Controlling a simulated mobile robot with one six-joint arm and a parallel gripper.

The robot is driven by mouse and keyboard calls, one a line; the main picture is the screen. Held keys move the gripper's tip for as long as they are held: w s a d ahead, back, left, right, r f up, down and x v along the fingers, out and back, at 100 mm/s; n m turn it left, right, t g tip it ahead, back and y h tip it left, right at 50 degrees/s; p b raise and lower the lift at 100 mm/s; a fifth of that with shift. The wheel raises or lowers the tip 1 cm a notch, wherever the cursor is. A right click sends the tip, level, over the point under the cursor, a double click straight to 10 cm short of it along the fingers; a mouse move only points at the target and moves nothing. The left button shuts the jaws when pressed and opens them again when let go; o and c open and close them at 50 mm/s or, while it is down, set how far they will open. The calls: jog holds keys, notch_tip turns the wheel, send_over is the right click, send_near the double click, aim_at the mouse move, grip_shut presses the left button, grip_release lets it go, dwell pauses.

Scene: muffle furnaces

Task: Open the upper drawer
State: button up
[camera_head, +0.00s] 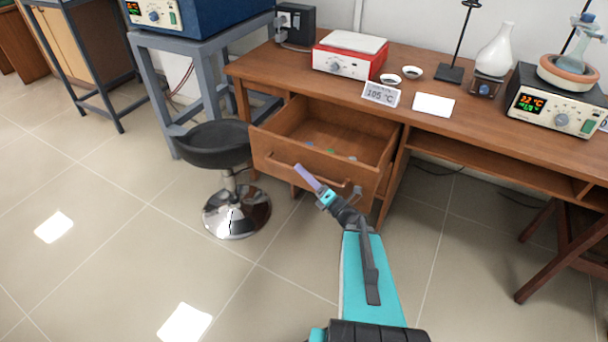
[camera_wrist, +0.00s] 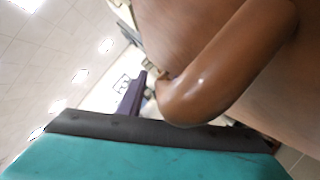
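The upper drawer (camera_head: 325,163) of the wooden desk is pulled well out, and its inside shows several small coloured items on the bottom. Its brown bar handle (camera_head: 280,164) runs across the front. My gripper (camera_head: 308,178) is right in front of the drawer front, at the handle, with a purple finger pointing up and left. In the wrist view, the large glossy brown curve of a handle (camera_wrist: 215,75) is very close, beside a purple finger (camera_wrist: 132,95). Only one finger shows clearly, so I cannot tell whether the gripper is open or closed around the handle.
A black stool (camera_head: 213,145) stands just left of the drawer. The desk top (camera_head: 300,82) carries a red-and-white device (camera_head: 350,55), small dishes, a temperature sign (camera_head: 381,94) and a heater with a flask. Clear tiled floor lies in front and to the left.

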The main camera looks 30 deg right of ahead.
jog(key=shift+s, duration=0.15)
jog(key=v, duration=1.3)
jog(key=shift+s+b, duration=0.2)
jog(key=shift+b, duration=0.2)
jog(key=shift+d+f, duration=0.1)
